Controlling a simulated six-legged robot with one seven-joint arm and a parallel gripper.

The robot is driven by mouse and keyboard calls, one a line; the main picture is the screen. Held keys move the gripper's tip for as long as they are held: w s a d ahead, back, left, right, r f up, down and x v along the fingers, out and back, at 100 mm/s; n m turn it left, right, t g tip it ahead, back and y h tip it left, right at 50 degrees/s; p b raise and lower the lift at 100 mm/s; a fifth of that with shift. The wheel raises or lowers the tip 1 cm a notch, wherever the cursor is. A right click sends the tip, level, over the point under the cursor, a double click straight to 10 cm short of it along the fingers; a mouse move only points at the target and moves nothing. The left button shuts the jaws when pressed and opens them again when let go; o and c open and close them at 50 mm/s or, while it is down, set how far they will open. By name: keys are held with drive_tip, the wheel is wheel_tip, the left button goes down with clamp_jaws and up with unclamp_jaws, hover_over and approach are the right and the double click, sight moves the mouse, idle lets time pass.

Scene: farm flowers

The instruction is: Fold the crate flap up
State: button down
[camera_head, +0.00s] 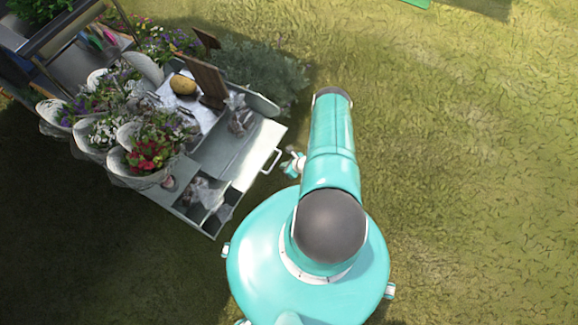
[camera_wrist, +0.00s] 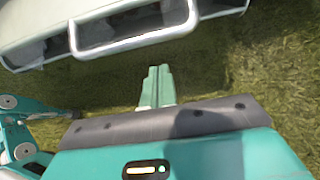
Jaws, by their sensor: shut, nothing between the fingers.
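A grey metal crate or drawer (camera_head: 232,170) sticks out from a flower cart, with a light edge panel and a handle (camera_head: 271,161) on its right side. I cannot tell which part is the flap or how it is hinged. In the wrist view, the pale panel (camera_wrist: 35,48) and its bar handle (camera_wrist: 135,42) cross the top of the picture. My gripper (camera_wrist: 158,72) is shut and empty, its thin green fingers pointing toward the panel over grass. The fingertips appear just below the handle, apart from it.
Several flower bunches in pale wraps (camera_head: 145,160) stand on the cart's left. A yellow round item (camera_head: 183,85) and a brown wooden board (camera_head: 207,82) sit on its top. A leafy bush (camera_head: 262,75) grows behind. Open grass (camera_head: 460,170) lies to the right.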

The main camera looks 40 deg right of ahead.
drive_tip(key=shift+w+a+r, duration=0.15)
drive_tip(key=shift+w+r, duration=0.2)
drive_tip(key=shift+r, duration=0.25)
drive_tip(key=shift+w+a+r, duration=0.1)
drive_tip(key=shift+w+r, duration=0.2)
drive_tip(key=shift+r, duration=0.3)
drive_tip(key=shift+r, duration=0.15)
drive_tip(key=shift+r+g, duration=0.3)
